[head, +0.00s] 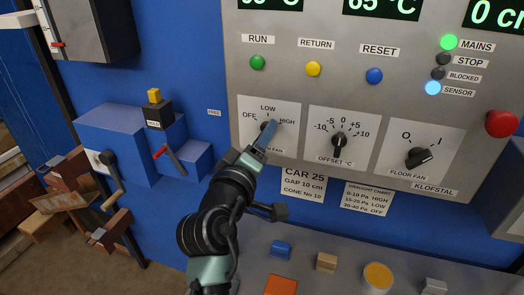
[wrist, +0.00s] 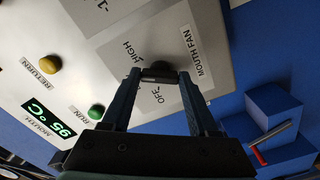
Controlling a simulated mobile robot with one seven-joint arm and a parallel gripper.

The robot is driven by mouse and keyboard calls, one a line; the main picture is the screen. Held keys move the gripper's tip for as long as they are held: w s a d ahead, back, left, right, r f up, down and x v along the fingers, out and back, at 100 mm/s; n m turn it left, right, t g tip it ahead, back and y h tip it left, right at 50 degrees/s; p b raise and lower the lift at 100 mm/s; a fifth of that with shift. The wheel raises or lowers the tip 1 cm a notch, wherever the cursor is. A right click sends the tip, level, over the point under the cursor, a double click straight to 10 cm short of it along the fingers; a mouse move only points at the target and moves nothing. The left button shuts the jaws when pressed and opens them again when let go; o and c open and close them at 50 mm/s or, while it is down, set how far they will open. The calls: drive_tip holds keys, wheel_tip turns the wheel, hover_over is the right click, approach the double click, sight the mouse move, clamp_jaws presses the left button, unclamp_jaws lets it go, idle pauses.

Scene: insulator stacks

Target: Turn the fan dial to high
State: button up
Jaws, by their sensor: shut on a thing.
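The mouth fan dial (head: 264,127) is a dark knob on a white plate marked OFF, LOW and HIGH, at the left of the grey panel. My gripper (head: 268,134) reaches it from below, its blue fingers covering much of it. In the wrist view the two fingers of my gripper (wrist: 160,75) stand on either side of the dark dial (wrist: 159,70), shut on it. The OFF and HIGH labels show around it there; LOW is not seen. I cannot tell which mark the pointer is at.
An offset dial (head: 339,140) and a floor fan switch (head: 418,157) sit to the right. RUN, RETURN and RESET buttons (head: 374,76) are above. A blue stepped block with a red-tipped lever (head: 160,152) stands left. A shelf with small blocks (head: 326,262) lies below.

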drive_tip(key=shift+f+m+b, duration=0.15)
drive_tip(key=shift+m+b, duration=2.05)
drive_tip(key=shift+m, duration=0.6)
drive_tip(key=o, duration=1.4)
drive_tip(key=shift+s, duration=0.1)
drive_tip(key=b+v, duration=0.2)
drive_tip(key=v, duration=1)
drive_tip(key=shift+s+a, duration=0.2)
drive_tip(key=shift+s, duration=0.15)
